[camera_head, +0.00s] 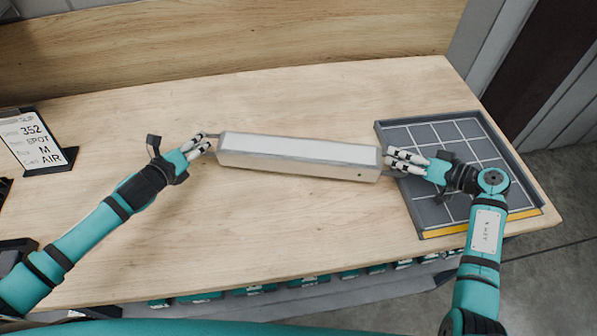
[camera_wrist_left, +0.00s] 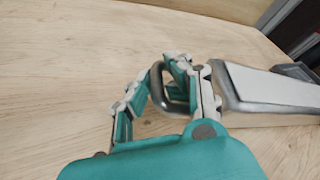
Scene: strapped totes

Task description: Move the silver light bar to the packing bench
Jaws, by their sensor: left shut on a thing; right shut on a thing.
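The silver light bar (camera_head: 300,153) is a long box with a handle at each end, over the middle of the wooden packing bench (camera_head: 270,230). My left gripper (camera_head: 203,143) is shut on the handle at the bar's left end. In the left wrist view, the gripper (camera_wrist_left: 170,88) closes around the dark loop handle, and the bar (camera_wrist_left: 270,88) extends to the right. My right gripper (camera_head: 391,160) is shut on the right-end handle, above the left edge of the gridded tray. I cannot tell whether the bar touches the bench.
A grey gridded tray (camera_head: 428,234) with a yellow front strip lies at the bench's right end. A sign (camera_head: 36,140) on a black stand is at the left. A wooden back panel (camera_head: 230,45) rises behind. Bare bench surface lies in front of the bar.

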